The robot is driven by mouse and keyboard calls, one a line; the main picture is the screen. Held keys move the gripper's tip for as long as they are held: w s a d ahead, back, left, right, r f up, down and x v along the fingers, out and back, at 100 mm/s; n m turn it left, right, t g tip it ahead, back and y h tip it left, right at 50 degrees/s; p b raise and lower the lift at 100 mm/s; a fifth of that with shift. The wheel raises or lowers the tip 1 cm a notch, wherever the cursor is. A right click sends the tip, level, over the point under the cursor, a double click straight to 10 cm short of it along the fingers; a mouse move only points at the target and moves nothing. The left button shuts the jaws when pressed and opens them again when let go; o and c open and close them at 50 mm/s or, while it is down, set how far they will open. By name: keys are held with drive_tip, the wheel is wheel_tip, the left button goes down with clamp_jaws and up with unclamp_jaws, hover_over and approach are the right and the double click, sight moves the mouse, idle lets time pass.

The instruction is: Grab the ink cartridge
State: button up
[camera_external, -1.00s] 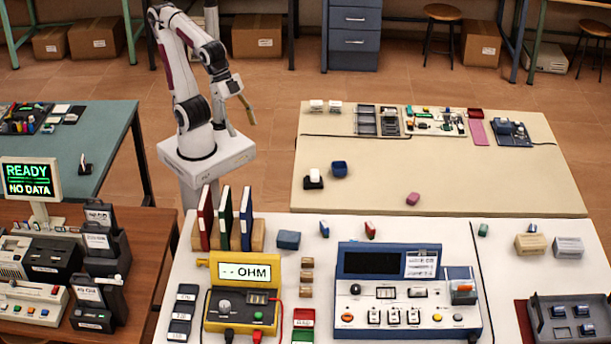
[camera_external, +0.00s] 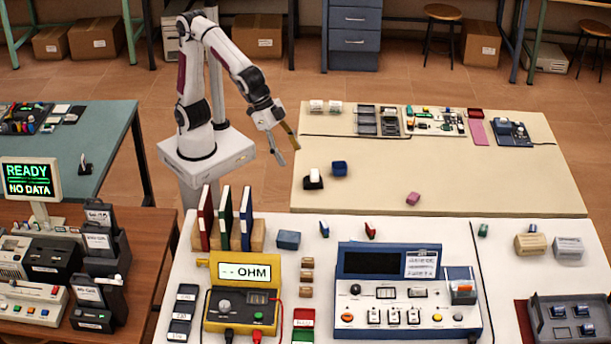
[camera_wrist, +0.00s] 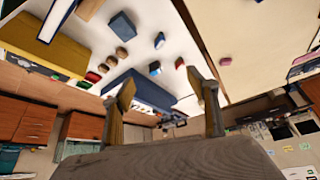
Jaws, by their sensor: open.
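I cannot tell for certain which small item is the ink cartridge. In the external view, a black-and-white item (camera_external: 314,179) and a dark blue block (camera_external: 339,168) sit on the beige table. A small blue-and-white piece (camera_external: 324,229) and a red-and-green piece (camera_external: 370,231) stand on the white table. My gripper (camera_external: 284,148) is in the air left of the beige table, its fingers apart and empty. In the wrist view my gripper (camera_wrist: 162,82) shows two spread fingers, with nothing between them in contact.
The white table (camera_external: 440,228) holds a yellow ohm meter (camera_external: 242,271), a blue instrument (camera_external: 408,318) and upright binders (camera_external: 226,216). A pink block (camera_external: 413,198) lies on the beige table (camera_external: 470,175), whose middle is mostly clear. A grey tray (camera_external: 575,303) sits at right.

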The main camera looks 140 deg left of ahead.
drive_tip(key=w+a+f+n+y, duration=0.1)
drive_tip(key=w+a+f+n, duration=0.2)
drive_tip(key=w+f, duration=1.8)
drive_tip(key=shift+w+a+f, duration=0.15)
drive_tip(key=shift+w+f, duration=0.25)
drive_tip(key=shift+w, duration=0.5)
drive_tip(key=shift+x, duration=1.3)
drive_tip(key=shift+w+x, duration=0.25)
drive_tip(key=shift+x, duration=2.25)
